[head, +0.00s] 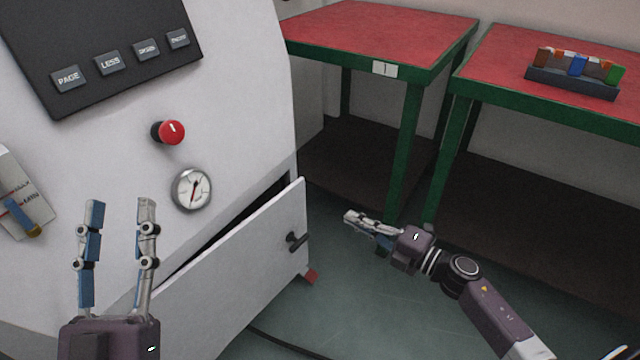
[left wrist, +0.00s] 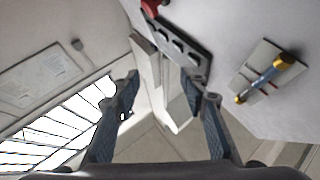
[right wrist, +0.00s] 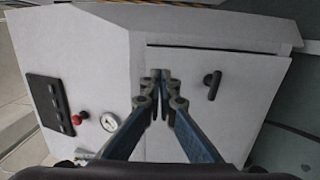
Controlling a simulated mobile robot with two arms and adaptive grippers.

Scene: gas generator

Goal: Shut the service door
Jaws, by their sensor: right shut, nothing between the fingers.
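The service door (head: 235,275) is a white panel low on the generator cabinet (head: 240,100). It stands ajar, its right part swung out, with a dark gap along its top edge. Its black handle (head: 297,241) is near the right edge. In the right wrist view the door (right wrist: 240,115) and handle (right wrist: 212,85) show beyond my right gripper (right wrist: 160,75). My right gripper (head: 352,218) is shut and empty, to the right of the door and apart from it in the head view. My left gripper (head: 120,203) is open and empty in front of the cabinet, left of the gauge.
Red-topped green tables (head: 385,35) stand behind on the right, one with a rack of coloured items (head: 575,72). A small red block (head: 311,277) shows by the door's lower corner.

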